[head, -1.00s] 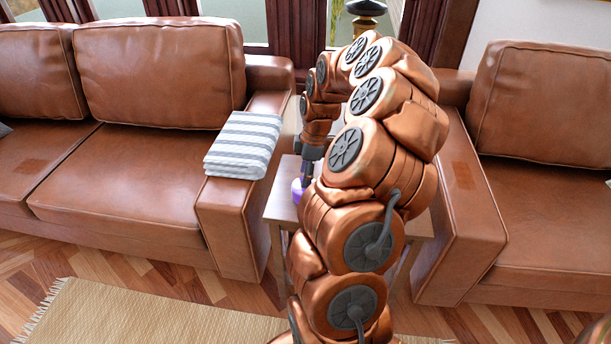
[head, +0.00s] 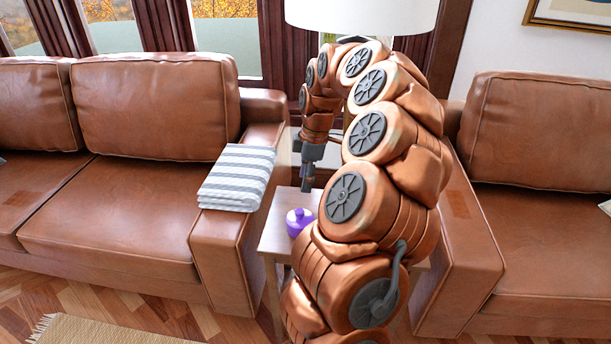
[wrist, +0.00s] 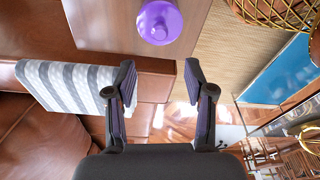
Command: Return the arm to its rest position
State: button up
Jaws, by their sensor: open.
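My gripper (head: 308,177) hangs pointing down above the side table, between the two sofas. In the wrist view its two fingers (wrist: 160,95) are spread apart with nothing between them. A purple lidded object (head: 299,221) stands on the small side table (head: 275,237), below and slightly left of the gripper and apart from it. It also shows in the wrist view (wrist: 159,22), beyond the fingertips. My arm arches over the table and hides much of its right side.
A brown leather sofa (head: 150,110) stands left, with a folded striped blanket (head: 238,178) on its armrest. Another brown sofa (head: 530,130) stands right. A white lampshade (head: 360,14) is behind my arm. A woven rug (head: 90,331) lies on the wood floor.

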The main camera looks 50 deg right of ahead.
jog(key=shift+a, duration=0.1)
jog(key=s+a+r+m+g, duration=0.1)
jog(key=s+a+r, duration=0.1)
jog(key=a, duration=1)
jog(key=s+a+r+m, duration=0.1)
jog(key=a, duration=1.1)
jog(key=s+a+f+m+g, duration=0.1)
jog(key=s+a+m, duration=0.15)
jog(key=s, duration=0.35)
jog(key=s+a+f+m+g+h, duration=0.1)
jog(key=s+a+f+m, duration=0.1)
jog(key=s+a, duration=0.3)
jog(key=s+a+f+m+g, duration=0.1)
jog(key=s+a+m, duration=0.15)
jog(key=s, duration=0.45)
notch_tip(320, 180, up, 23)
jog(key=s+t+p, duration=0.1)
jog(key=p, duration=2)
jog(key=shift+s+d+p, duration=0.2)
jog(key=shift+s+p, duration=0.05)
jog(key=shift+p, duration=0.05)
jog(key=shift+r, duration=0.25)
